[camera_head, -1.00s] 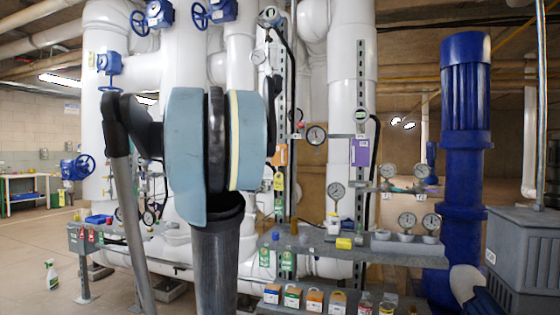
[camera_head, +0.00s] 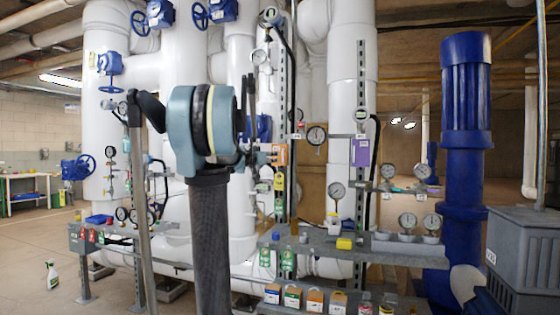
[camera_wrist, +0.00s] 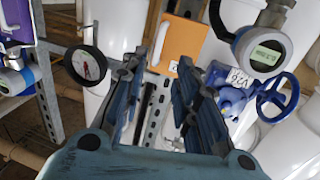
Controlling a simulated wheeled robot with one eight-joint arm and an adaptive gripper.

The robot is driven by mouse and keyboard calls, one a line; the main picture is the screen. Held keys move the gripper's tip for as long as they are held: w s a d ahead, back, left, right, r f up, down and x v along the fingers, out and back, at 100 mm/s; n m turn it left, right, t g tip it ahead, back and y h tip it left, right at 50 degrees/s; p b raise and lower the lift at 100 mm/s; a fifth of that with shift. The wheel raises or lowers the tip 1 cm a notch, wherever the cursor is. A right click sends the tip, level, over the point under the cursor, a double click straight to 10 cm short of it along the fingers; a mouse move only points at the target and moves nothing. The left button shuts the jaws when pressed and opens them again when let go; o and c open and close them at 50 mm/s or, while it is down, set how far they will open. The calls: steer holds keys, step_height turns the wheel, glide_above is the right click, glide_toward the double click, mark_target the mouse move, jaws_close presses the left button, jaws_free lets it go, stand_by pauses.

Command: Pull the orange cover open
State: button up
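The orange cover (camera_head: 283,152) is a small flat panel on the upright metal strut in the head view, partly hidden by my gripper. In the wrist view the orange cover (camera_wrist: 181,42) is a tilted orange plate with a small label at its lower edge, just beyond the fingertips. My gripper (camera_wrist: 155,68) has its two dark blue fingers apart with nothing between them. The perforated strut shows through the gap. In the head view my gripper (camera_head: 262,158) points right toward the cover; whether it touches it cannot be told.
A round dial gauge (camera_wrist: 84,64) is close to the left finger. A digital meter (camera_wrist: 262,52) and a blue valve wheel (camera_wrist: 278,97) are close on the right. A purple box (camera_head: 361,152) hangs on another strut. A shelf (camera_head: 390,249) with gauges stands below.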

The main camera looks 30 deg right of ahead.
steer(key=x, duration=1)
steer(key=shift+d, duration=0.25)
steer(key=shift+w, duration=0.1)
jaws_close()
